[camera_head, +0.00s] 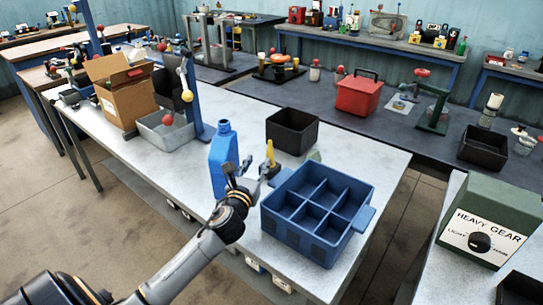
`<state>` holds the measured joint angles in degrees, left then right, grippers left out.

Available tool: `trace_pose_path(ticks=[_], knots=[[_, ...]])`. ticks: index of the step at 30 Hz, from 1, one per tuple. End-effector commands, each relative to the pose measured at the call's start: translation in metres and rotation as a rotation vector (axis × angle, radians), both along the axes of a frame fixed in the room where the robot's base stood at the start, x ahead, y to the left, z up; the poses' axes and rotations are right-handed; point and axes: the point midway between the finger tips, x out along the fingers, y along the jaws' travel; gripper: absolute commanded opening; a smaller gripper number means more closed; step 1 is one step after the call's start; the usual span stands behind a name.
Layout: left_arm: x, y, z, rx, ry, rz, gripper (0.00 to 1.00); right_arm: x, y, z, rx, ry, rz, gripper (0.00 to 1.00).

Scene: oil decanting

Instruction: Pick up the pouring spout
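A small yellow pointed piece, which looks like the pouring spout (270,153), stands on the light table between the blue jug and the blue crate. The blue jug (221,150) is upright to the left of it. My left gripper (250,172) reaches in from the lower left, in front of the jug and the spout. Its fingers look spread apart, with the right fingertip close to the yellow piece. I cannot tell whether they touch. The lower part of the spout is hidden by the gripper. My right gripper is not in view.
A blue divided crate (303,239) stands close on the right of my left gripper. A black bin (275,130) is behind the spout. A cardboard box (128,101) and a grey metal tray (155,140) stand at the left. The table between tray and jug is mostly clear.

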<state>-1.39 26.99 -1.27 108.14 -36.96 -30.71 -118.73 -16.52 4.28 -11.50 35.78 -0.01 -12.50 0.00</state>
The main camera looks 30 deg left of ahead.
Motion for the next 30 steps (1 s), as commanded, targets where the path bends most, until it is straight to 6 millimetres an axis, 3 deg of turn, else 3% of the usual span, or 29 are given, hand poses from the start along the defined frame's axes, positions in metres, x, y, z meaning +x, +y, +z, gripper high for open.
trace_pose_path(ticks=[4, 8, 18, 24, 30], knots=[[0.031, 0.010, 0.002, -0.002, -0.003, 0.002, 0.37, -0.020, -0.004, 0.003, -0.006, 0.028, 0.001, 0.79], [0.051, 0.016, 0.002, -0.003, -0.002, 0.001, 0.37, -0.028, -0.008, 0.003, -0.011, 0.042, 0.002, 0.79], [0.081, 0.022, 0.006, -0.004, -0.002, 0.001, 0.37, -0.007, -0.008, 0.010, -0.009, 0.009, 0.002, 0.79], [0.107, 0.028, 0.007, -0.003, -0.001, 0.002, 0.37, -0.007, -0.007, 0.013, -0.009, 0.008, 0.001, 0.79], [0.115, 0.030, 0.006, -0.001, 0.000, 0.000, 0.37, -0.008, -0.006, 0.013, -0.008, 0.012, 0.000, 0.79]])
